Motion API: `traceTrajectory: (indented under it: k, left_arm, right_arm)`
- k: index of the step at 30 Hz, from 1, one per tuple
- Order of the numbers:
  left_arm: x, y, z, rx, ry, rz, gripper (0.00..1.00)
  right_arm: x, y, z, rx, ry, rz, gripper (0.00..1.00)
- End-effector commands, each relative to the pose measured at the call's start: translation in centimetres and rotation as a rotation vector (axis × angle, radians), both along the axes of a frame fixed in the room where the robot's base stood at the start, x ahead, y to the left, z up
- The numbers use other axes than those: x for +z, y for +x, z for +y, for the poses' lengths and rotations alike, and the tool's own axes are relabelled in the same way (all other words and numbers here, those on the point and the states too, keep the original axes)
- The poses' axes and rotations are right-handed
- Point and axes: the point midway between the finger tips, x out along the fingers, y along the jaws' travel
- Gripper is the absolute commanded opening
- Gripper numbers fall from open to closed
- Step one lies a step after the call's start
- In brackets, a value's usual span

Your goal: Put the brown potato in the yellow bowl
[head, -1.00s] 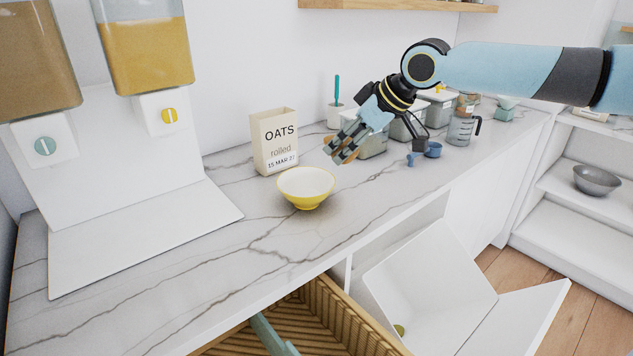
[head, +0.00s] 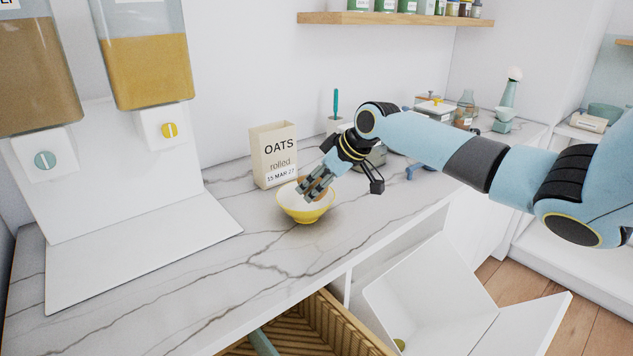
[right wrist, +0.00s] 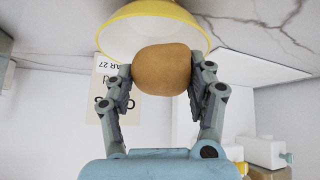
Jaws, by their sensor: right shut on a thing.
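The yellow bowl (head: 306,211), white inside, stands upright on the marble counter. My right gripper (head: 308,192) is over the bowl, its fingers pointing down towards its opening. In the right wrist view the brown potato (right wrist: 162,70) is between the two fingers of my right gripper (right wrist: 160,78), which is shut on it. The yellow bowl (right wrist: 152,12) shows behind the potato there. In the head view the potato is hidden by the fingers. I cannot tell whether the potato touches the bowl. My left gripper is not in view.
The oats box (head: 274,156) stands close behind the bowl. Grain dispensers (head: 146,55) stand at the left over a white board (head: 140,255). A wicker basket (head: 330,325) is below the counter's front edge. The counter in front of the bowl is clear.

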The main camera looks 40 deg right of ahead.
Motion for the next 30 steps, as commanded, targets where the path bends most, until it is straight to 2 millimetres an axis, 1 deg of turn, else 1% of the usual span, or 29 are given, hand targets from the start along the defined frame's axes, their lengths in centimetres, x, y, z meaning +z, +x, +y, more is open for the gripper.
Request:
traceTrajectory:
  k: [14,17,18,22,23,30]
  left_arm:
    - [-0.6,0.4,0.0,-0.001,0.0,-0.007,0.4]
    - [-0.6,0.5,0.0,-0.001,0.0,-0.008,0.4]
    - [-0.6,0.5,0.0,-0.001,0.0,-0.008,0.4]
    - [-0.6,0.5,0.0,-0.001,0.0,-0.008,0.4]
    - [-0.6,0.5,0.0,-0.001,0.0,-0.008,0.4]
    - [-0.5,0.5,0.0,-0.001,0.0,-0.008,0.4]
  right_arm:
    - [-1.2,0.0,0.0,-0.001,0.0,-0.001,0.17]
    - [-1.1,0.0,0.0,-0.001,0.0,-0.001,0.17]
    - [-1.2,0.0,0.0,-0.001,0.0,0.0,0.59]
    - [-1.2,0.0,0.0,-0.001,0.001,0.0,0.76]
    - [-1.2,0.0,0.0,-0.001,0.001,0.0,0.78]
    - [-1.1,0.0,0.0,-0.001,0.001,0.0,0.78]
